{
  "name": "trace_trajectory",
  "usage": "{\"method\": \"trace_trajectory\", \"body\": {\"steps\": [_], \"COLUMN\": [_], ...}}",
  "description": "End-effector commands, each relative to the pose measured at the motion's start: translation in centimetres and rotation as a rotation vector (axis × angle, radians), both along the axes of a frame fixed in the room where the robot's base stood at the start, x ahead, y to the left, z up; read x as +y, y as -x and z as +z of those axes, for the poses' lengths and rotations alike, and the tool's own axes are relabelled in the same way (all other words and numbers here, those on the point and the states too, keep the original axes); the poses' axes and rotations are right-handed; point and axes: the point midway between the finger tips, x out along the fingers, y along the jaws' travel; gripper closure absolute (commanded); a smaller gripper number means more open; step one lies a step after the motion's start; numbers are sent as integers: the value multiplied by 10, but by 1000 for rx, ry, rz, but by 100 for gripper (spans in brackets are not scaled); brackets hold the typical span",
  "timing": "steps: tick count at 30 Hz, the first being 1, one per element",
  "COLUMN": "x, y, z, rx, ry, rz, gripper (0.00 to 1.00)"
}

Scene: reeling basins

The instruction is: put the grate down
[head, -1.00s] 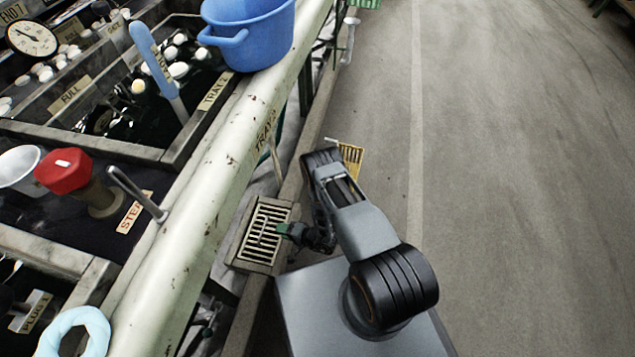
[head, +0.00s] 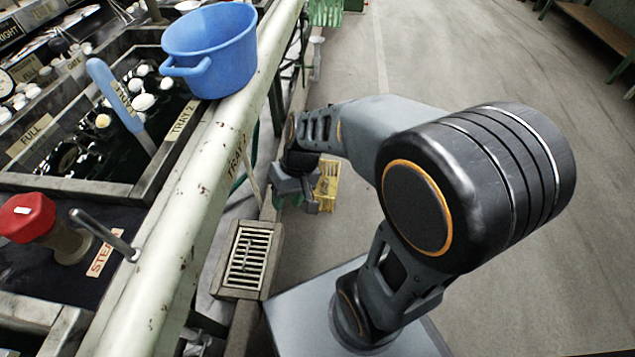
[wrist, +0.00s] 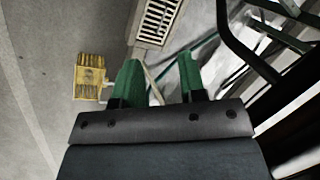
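The grate (head: 248,258) is a pale slatted metal panel. It lies within a stone-coloured surround (head: 238,292) low down beside the bench; it looks flat, but I cannot tell how exactly it is seated. Part of the grate shows at the top of the wrist view (wrist: 160,18). My gripper (head: 296,200) is beyond the grate in the head view, apart from it. In the wrist view its green fingers (wrist: 158,80) stand wide apart with nothing between them, so it is open and empty.
A yellow slatted basket-like thing (head: 328,182) lies on the floor near my gripper. A blue tub (head: 212,55) stands at the bench edge beside a cream rail (head: 190,210). A blue-handled ladle (head: 115,95) rests in the basin. Open floor extends to the right.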

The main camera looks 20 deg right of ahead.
Motion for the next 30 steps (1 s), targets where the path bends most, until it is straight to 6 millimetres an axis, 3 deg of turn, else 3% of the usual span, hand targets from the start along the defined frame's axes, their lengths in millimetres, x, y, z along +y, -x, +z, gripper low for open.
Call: {"method": "trace_trajectory", "body": {"steps": [3, 10, 25, 30], "x": [-27, -57, -64, -64], "y": [12, 23, 26, 26], "z": [21, 44, 50, 65], "rx": [-116, -257, -289, -290], "ry": [147, 307, 341, 340], "rz": [-41, -108, -126, -126], "gripper": [62, 62, 62, 62]}}
